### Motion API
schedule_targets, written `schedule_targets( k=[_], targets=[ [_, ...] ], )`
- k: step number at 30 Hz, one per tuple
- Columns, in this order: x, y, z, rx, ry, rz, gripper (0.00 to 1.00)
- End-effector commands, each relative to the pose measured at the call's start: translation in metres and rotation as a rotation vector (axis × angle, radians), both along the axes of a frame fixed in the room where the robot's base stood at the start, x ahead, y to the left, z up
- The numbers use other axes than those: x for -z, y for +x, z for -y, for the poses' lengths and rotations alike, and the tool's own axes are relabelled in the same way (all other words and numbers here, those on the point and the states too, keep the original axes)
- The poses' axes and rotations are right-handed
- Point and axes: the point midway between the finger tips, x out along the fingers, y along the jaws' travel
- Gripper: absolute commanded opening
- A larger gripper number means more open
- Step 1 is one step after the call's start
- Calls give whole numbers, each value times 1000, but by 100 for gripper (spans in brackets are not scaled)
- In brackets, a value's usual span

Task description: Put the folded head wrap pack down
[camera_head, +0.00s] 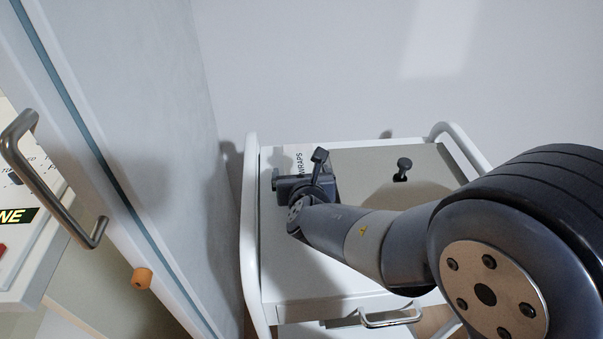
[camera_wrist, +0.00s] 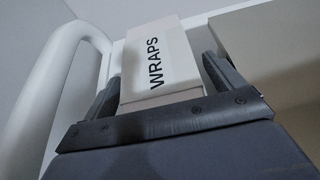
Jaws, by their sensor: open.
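The head wrap pack (camera_wrist: 160,65) is a pale, box-like pack with WRAPS in black letters on its face. In the wrist view it stands between the two dark fingers of my gripper (camera_wrist: 162,80). The fingers are open, with a narrow gap visible on the right side. In the head view a pale strip of the pack (camera_head: 298,158) shows at the back left of the white trolley (camera_head: 254,230), and my gripper (camera_head: 303,188) is over that corner. My wrist hides most of the pack there, and its underside is hidden.
A dark knob (camera_head: 403,168) stands on the trolley top to the right. White rails (camera_head: 248,200) edge the trolley, and a drawer handle (camera_head: 390,319) is at its front. A grey panel (camera_head: 170,120) stands close on the left.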

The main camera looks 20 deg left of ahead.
Motion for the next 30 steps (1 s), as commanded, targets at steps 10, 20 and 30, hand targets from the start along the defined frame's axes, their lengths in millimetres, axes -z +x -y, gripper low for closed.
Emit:
schedule_targets(
  k=[10, 20, 30],
  targets=[
    [-11, -13, 7, -2, 2, 1, 90],
    [-37, -68, 36, -4, 2, 0, 90],
    [-49, -96, 53, 0, 0, 1, 90]
  ],
)
